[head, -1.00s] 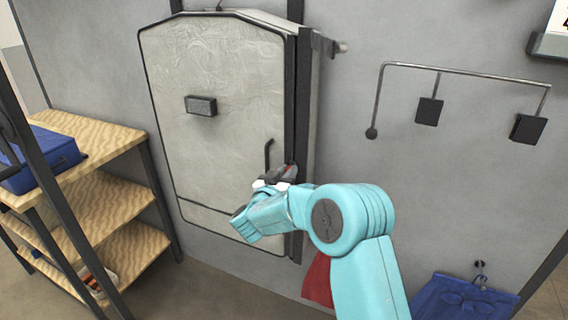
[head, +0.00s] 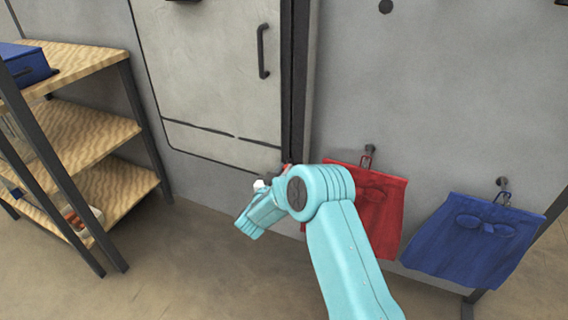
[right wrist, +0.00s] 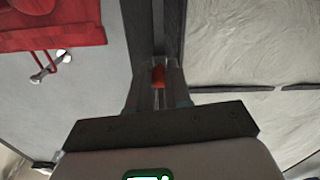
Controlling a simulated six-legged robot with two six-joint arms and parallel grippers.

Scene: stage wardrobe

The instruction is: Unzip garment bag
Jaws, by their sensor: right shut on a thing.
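The pale grey garment bag (head: 205,75) hangs flat against the wall, with dark trim and a black handle (head: 263,50) on its front. A dark zip strip (head: 297,85) runs down its right edge. My right gripper (head: 280,174) is at the bottom end of that strip, partly hidden by my own arm. In the right wrist view its jaws (right wrist: 158,88) are shut on a small orange-red zip pull (right wrist: 158,75) lying over the dark strip. The bag front (right wrist: 255,45) shows right of the strip there. My left gripper is out of view.
A red cloth bag (head: 375,205) and a blue cloth bag (head: 475,240) hang from wall hooks right of my arm. A wooden shelf rack (head: 85,135) with a blue box (head: 25,65) stands at left. Floor between is clear.

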